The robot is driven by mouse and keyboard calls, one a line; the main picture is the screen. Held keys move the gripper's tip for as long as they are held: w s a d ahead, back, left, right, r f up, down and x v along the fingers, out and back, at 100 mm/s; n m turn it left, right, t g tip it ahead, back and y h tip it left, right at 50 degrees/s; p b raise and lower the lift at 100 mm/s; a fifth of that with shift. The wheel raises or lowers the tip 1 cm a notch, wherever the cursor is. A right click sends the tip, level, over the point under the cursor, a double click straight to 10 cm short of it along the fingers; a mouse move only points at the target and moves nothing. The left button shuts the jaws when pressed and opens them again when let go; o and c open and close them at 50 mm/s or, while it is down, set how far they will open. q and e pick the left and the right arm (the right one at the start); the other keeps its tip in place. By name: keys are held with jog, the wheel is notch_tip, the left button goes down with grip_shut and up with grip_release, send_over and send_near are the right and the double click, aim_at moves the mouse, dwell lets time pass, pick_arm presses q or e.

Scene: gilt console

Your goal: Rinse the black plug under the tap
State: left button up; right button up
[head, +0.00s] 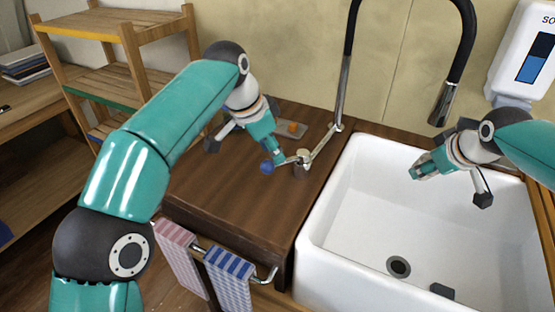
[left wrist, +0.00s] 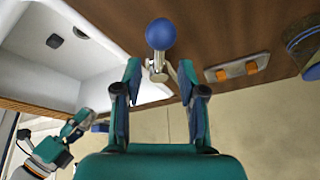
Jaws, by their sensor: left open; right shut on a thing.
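The black tap spout (head: 446,95) hangs over the back of the white sink (head: 335,190). No water shows below it. A metal tap lever (head: 303,156) with a blue ball knob (head: 267,168) stands on the wooden counter left of the sink. My left gripper (head: 281,159) is open at the lever. In the left wrist view the blue knob (left wrist: 160,34) lies just ahead of the open fingertips (left wrist: 159,68). My right gripper (head: 416,173) is over the sink, below and left of the spout's end. It is shut on the black plug, mostly hidden by its fingers.
A drain (head: 398,266) and a dark block (head: 442,291) show on the sink floor. A small tray with an orange thing (head: 291,128) lies behind my left gripper. Towels (head: 231,277) hang on a rail at the counter front. A soap dispenser (head: 522,55) is at the right.

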aim_at(286, 161)
pick_arm(q)
jog(key=x, duration=0.5)
grip_shut()
dwell(0.3)
